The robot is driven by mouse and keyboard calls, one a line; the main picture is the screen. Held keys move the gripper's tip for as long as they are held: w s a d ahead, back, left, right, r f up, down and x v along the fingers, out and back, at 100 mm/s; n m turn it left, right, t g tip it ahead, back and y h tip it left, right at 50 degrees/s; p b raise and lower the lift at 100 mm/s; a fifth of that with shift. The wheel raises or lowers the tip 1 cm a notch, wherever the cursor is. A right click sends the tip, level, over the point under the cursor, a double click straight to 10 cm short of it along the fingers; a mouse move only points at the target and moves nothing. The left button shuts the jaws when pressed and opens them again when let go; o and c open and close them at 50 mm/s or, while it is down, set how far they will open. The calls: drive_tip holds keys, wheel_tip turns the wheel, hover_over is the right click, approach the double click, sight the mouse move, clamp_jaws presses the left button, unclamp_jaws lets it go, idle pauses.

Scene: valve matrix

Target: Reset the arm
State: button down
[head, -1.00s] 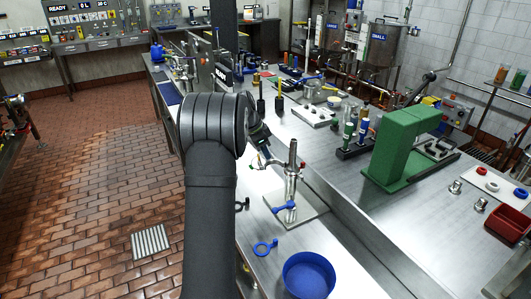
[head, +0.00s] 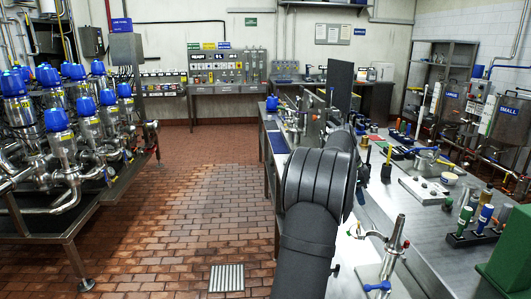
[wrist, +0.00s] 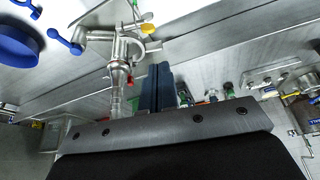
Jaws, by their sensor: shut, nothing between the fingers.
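My gripper (wrist: 158,70) shows in the wrist view as two dark fingers side by side, shut with nothing between them. It is above the steel bench, just right of a steel valve fitting (wrist: 122,50). I cannot tell the gap between them. In the head view my black arm (head: 318,185) rises from the bottom edge and bends in the middle, hiding most of my gripper. The valve fitting (head: 393,248) stands upright to the right of the arm, with a blue handle at its foot.
The steel bench (head: 440,235) carries a green block (head: 508,258) and a rack of coloured handles (head: 478,225) on the right. A blue bowl (wrist: 18,45) is at the wrist view's upper left. A valve rack (head: 75,130) stands far left; tiled floor (head: 190,195) between is clear.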

drive_tip(key=shift+f, duration=0.15)
drive_tip(key=x, duration=0.9)
drive_tip(key=shift+s+f, duration=0.25)
drive_tip(key=shift+f, duration=0.15)
drive_tip(key=shift+r, duration=0.1)
